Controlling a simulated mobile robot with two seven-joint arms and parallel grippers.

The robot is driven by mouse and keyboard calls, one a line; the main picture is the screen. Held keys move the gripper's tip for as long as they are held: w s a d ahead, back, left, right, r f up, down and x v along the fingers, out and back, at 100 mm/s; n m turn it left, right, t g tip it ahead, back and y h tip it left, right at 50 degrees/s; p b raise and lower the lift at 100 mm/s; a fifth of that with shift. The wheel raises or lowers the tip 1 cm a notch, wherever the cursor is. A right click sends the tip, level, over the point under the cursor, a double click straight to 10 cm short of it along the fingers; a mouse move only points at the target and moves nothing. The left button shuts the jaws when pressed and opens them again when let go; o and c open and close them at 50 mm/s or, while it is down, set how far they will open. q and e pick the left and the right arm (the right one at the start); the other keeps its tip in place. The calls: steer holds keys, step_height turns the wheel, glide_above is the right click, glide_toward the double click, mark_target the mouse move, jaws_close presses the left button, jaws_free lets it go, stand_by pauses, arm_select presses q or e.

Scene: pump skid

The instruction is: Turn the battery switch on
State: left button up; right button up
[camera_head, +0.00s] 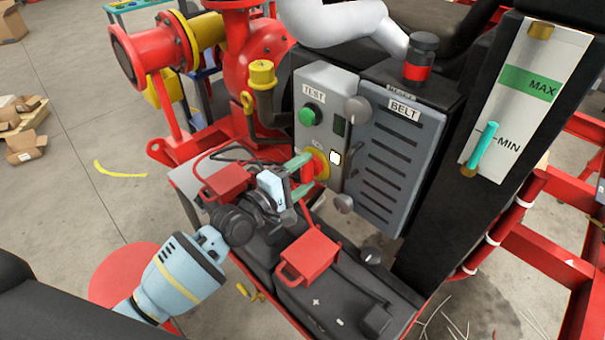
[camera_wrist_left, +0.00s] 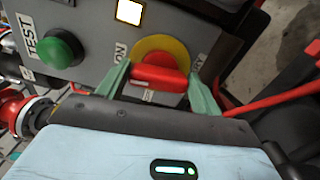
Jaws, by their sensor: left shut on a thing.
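The battery switch is a red handle (camera_head: 308,172) on a yellow round plate (camera_head: 322,163), low on the grey control panel (camera_head: 323,80). In the left wrist view the red handle (camera_wrist_left: 160,78) lies roughly crosswise in front of the yellow plate (camera_wrist_left: 162,48). An "ON" label (camera_wrist_left: 120,53) is to its left; another label at its right is partly hidden. My left gripper (camera_head: 304,174) has its green fingers on either side of the handle, shut on it; the fingers also show in the left wrist view (camera_wrist_left: 160,88). My right gripper is not in view.
A green TEST button (camera_head: 311,114) and a lit white lamp (camera_head: 335,158) are near the switch. The BELT guard (camera_head: 395,150) stands right of the panel. Below are a black battery with red terminal covers (camera_head: 308,258).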

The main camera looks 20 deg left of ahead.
arm_select(q)
steer(key=shift+m, duration=0.6)
steer(key=shift+f, duration=0.1)
steer(key=o, duration=1)
steer(key=shift+v, duration=3.95)
